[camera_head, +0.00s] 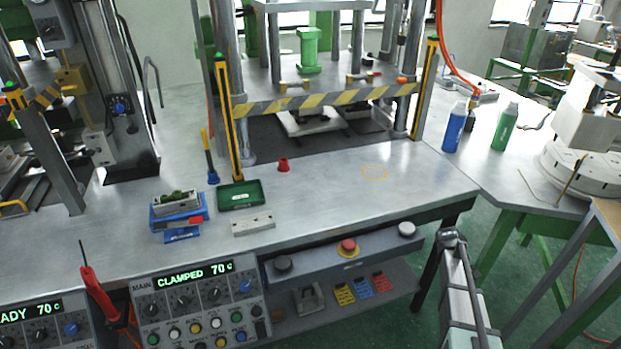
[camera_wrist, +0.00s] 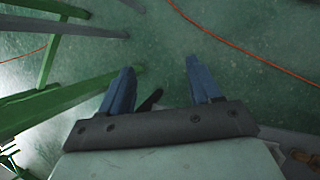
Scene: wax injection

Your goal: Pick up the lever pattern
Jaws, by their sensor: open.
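A small green piece (camera_head: 177,197), possibly the lever pattern, lies in a pale open mould block (camera_head: 176,205) on a blue stand (camera_head: 179,219) at the left of the metal bench. It is too small to make out its shape. A grey flat block (camera_head: 253,225) lies to the right of the stand, near the bench's front edge. In the wrist view my gripper (camera_wrist: 158,87) has its two blue fingers wide apart with nothing between them. It faces the green floor, away from the bench top.
A green tray (camera_head: 241,207) sits behind the grey block, with a small red cup (camera_head: 283,165) beyond it. The press's yellow-black striped bar (camera_head: 325,97) spans the back. Blue (camera_head: 454,130) and green (camera_head: 504,128) bottles stand right.

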